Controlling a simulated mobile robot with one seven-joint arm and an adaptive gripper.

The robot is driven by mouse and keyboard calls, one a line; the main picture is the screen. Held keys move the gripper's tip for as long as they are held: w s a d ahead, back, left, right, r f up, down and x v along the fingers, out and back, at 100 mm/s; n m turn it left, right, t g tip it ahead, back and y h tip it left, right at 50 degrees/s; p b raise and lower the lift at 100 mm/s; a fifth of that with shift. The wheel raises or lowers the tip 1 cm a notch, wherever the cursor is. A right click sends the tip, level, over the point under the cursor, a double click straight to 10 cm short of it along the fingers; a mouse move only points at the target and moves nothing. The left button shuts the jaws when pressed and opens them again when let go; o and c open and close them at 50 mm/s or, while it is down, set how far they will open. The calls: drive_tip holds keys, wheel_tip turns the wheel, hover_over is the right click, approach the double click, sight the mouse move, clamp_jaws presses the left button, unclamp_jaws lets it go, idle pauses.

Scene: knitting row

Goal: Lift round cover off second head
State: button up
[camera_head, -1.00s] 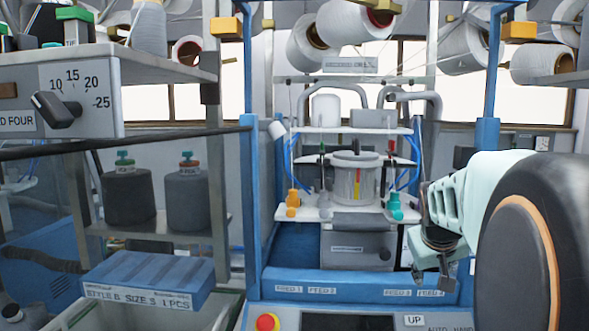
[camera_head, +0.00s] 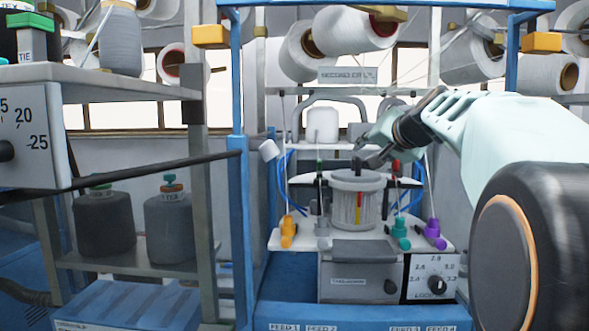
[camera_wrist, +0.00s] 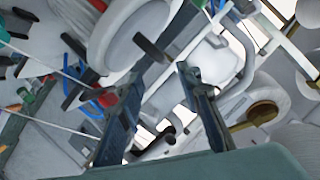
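The round grey cover (camera_head: 342,181) sits level on the grey cylinder (camera_head: 346,208) of the machine under the "SECOND" sign. A black knob (camera_head: 357,164) stands up from its middle. In the wrist view the pale cover (camera_wrist: 122,38) is at the upper left, and its dark knob (camera_wrist: 151,48) points toward the gap between my fingers. My gripper (camera_head: 371,150) is just above and right of the knob in the head view. In the wrist view my gripper (camera_wrist: 158,80) is open, with its two fingers apart and nothing held between them.
Orange (camera_head: 288,231), teal (camera_head: 399,232) and purple (camera_head: 434,234) fittings stand around the cylinder. Thin yarns run near my gripper. A white container (camera_head: 322,125) stands on the shelf behind. Blue posts (camera_head: 240,195) frame the machine's sides.

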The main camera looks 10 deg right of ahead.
sight(357, 159)
drive_tip(key=p+x, duration=0.1)
drive_tip(key=x, duration=0.4)
drive_tip(key=p+x, duration=0.1)
drive_tip(key=x, duration=0.1)
drive_tip(key=shift+w+a+f+p, duration=0.15)
drive_tip(key=shift+a+f+p, duration=0.15)
drive_tip(key=shift+a+f, duration=0.1)
clamp_jaws()
drive_tip(key=shift+r, duration=0.1)
